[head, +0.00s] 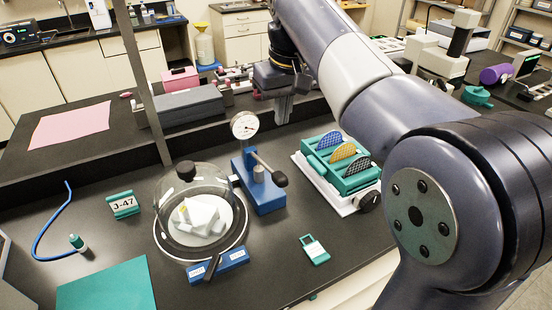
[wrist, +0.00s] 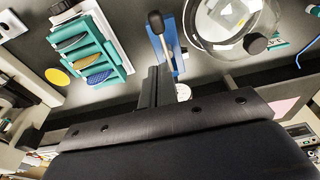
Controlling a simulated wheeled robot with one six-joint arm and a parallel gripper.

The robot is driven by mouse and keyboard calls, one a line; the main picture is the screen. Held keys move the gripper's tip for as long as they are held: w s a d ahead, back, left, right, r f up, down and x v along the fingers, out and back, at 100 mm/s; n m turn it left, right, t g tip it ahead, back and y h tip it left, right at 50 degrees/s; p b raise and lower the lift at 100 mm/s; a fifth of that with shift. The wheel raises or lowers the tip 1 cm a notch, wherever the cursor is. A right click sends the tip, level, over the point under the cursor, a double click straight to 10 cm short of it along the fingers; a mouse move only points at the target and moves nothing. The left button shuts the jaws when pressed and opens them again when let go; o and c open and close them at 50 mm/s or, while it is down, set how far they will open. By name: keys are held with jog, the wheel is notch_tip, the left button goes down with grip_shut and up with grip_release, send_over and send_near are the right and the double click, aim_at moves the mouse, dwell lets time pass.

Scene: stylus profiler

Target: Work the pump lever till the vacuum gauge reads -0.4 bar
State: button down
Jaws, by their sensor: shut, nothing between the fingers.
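The blue hand pump (head: 262,192) stands on the dark bench. Its lever ends in a black knob (head: 281,180) and slants down to the right toward the bench front. The round white vacuum gauge (head: 245,125) stands at the pump's back; its numbers are too small to read. My gripper (head: 284,112) is shut and empty, above and behind the pump, to the right of the gauge. In the wrist view my gripper (wrist: 154,88) is beside the pump, with the lever knob (wrist: 155,20) beyond the fingertips. The gauge (wrist: 183,92) is partly hidden there by my gripper's body.
A glass bell jar (head: 180,210) with a white block inside stands left of the pump. A blue valve block (head: 232,260) with a black handle lies before it. A teal rack (head: 352,180) of coloured discs stands right. A grey box (head: 190,107) sits on the raised shelf behind.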

jog(key=shift+s, duration=0.1)
send_over(279, 174)
notch_tip(279, 174, down, 12)
jog(key=shift+s+d+f, duration=0.1)
jog(key=shift+s+f, duration=0.05)
jog(key=shift+f, duration=0.1)
jog(key=shift+s+f, duration=0.1)
jog(key=shift+f, duration=0.5)
jog(key=shift+f, duration=0.1)
